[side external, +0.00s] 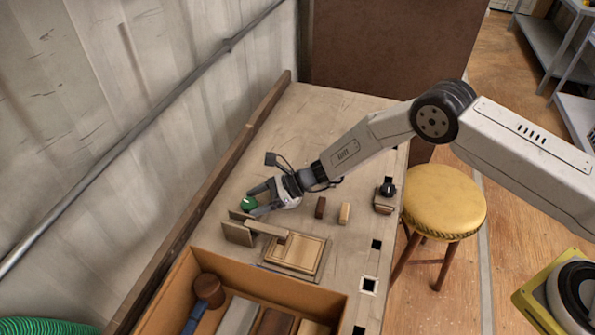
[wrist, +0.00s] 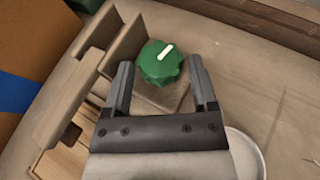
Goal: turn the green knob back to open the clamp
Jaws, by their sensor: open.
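The green knob (wrist: 160,63) has a scalloped edge and a white mark on its top. In the side external view the knob (side external: 248,203) sits by the wooden clamp (side external: 238,233) near the back edge of the bench. My gripper (wrist: 160,80) is open, with one finger on each side of the knob in the wrist view. I cannot tell whether either finger touches it. In the side external view my gripper (side external: 254,200) reaches the knob from the right. Wooden boards (side external: 297,252) lie beside the clamp, with one bar of it over them.
An orange-brown box (side external: 318,294) with several pieces in it stands at the near end of the bench. Two small blocks, one dark (side external: 320,207) and one light (side external: 344,213), stand right of my gripper. A black-knobbed piece (side external: 386,195) is near the right edge.

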